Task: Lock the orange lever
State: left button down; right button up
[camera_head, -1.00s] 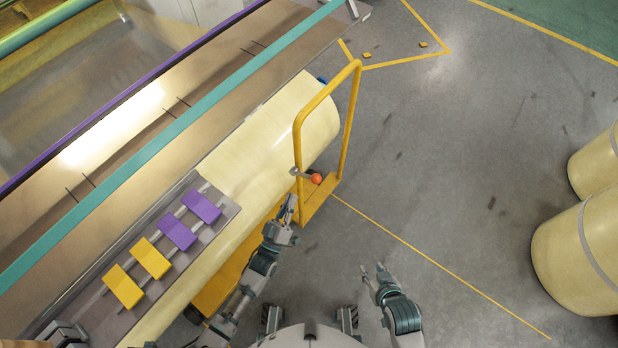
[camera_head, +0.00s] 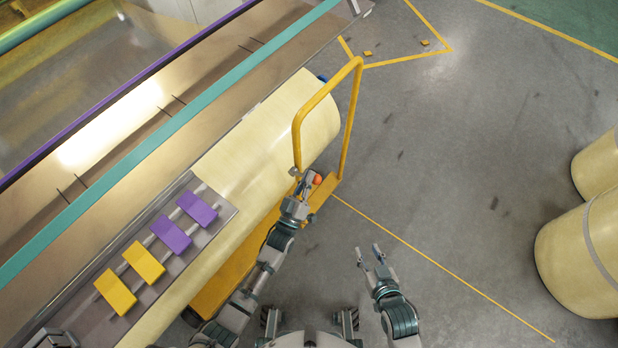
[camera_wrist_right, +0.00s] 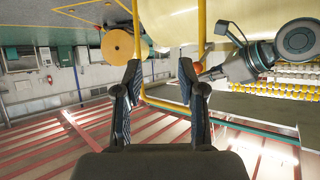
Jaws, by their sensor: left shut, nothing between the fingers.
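The orange lever knob (camera_head: 317,179) sits low on the near post of the yellow cart handle (camera_head: 298,130). My left gripper (camera_head: 306,182) is shut and empty at the lever, just left of the knob and partly covering the lever arm. I cannot tell whether it touches the lever. In the right wrist view the orange knob (camera_wrist_right: 197,68) shows beside my left gripper (camera_wrist_right: 222,30). My right gripper (camera_head: 368,252) is open and empty, above the floor to the right of the cart.
A large cream roll (camera_head: 275,130) lies on the yellow cart next to the machine. Purple and yellow blocks (camera_head: 170,233) sit on the machine's edge. More cream rolls (camera_head: 575,255) stand at the far right. The grey floor (camera_head: 440,190) between is clear.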

pick_arm(q)
jog(key=shift+s+d+f, duration=0.1)
jog(key=shift+d+f, duration=0.05)
jog(key=shift+f, duration=0.15)
pick_arm(e)
jog(key=shift+w+a+r+t, duration=0.15)
jog(key=shift+w+r+t, duration=0.15)
jog(key=shift+r, duration=0.05)
pick_arm(q)
jog(key=shift+f, duration=0.1)
pick_arm(e)
jog(key=shift+w, duration=0.1)
